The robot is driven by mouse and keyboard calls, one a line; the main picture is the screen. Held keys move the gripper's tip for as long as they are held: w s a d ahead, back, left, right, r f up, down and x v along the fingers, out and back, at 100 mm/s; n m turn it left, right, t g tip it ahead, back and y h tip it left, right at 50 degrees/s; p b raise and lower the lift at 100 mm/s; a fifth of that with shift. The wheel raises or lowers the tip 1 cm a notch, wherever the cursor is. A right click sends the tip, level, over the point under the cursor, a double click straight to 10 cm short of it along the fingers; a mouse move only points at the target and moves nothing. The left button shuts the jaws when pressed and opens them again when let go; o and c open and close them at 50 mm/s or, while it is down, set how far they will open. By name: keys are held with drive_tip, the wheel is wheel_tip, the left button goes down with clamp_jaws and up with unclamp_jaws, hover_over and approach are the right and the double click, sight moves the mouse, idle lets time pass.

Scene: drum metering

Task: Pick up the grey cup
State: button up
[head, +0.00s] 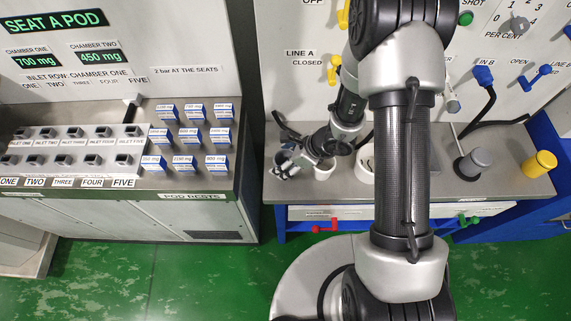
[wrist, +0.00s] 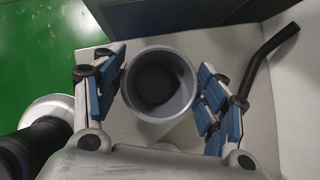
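The grey cup (wrist: 160,86) stands upright between my fingers in the wrist view, its open mouth and dark inside facing the camera. My gripper (wrist: 163,92) is open, with a blue-padded finger on each side of the cup. The pads are very near the cup wall; I cannot tell whether either touches. In the head view my gripper (head: 287,167) is low over the left end of the grey bench, and the cup there is largely hidden behind it.
A white cup (head: 325,168) stands just right of my gripper on the bench (head: 300,194). A grey-topped cylinder (head: 473,163) and a yellow cylinder (head: 540,163) stand farther right. A black hose (wrist: 270,50) is near the right finger. Left is a pod bench with blue-white boxes (head: 190,136).

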drive_tip(key=c, duration=0.8)
wheel_tip(320, 180, up, 20)
drive_tip(key=p, duration=0.8)
